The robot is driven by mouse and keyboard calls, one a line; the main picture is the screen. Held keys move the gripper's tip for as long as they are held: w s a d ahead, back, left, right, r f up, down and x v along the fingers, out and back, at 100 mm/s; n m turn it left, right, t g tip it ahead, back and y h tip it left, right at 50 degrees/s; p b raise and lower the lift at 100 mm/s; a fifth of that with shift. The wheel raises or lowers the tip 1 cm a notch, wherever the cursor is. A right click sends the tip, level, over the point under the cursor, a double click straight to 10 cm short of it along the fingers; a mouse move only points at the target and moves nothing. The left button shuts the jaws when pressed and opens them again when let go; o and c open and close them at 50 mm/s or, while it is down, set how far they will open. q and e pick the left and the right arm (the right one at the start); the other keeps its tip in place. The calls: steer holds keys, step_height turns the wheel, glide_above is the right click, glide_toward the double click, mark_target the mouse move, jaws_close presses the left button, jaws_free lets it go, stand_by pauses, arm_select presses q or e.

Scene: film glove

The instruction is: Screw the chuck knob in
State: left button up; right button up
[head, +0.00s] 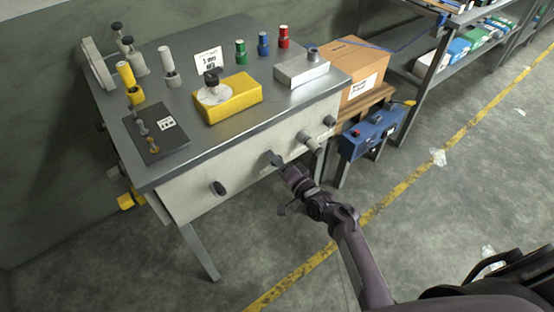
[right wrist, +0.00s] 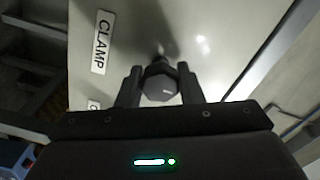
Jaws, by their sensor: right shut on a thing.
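A dark, faceted knob (right wrist: 160,86), which I take to be the chuck knob, sits on the pale front panel of the workbench. It also shows in the head view (head: 276,157). My right gripper (head: 288,172) reaches up to it from the front. In the right wrist view the two fingers of this gripper (right wrist: 160,88) are shut on the knob's sides. A short dark shaft shows behind the knob, toward the panel. A CLAMP label (right wrist: 103,42) is to its left in the right wrist view, and a second label is mostly hidden. My left gripper is not in view.
The benchtop holds a yellow block (head: 228,98), a grey box (head: 302,69) and several handled tools. A blue box (head: 374,131) stands right of the bench.

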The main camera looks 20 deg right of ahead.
stand_by(0.3)
steer(key=o, duration=1)
steer(key=shift+c, duration=0.2)
steer(key=v, duration=0.7)
steer(key=shift+s+d, duration=0.2)
steer(key=shift+s, duration=0.15)
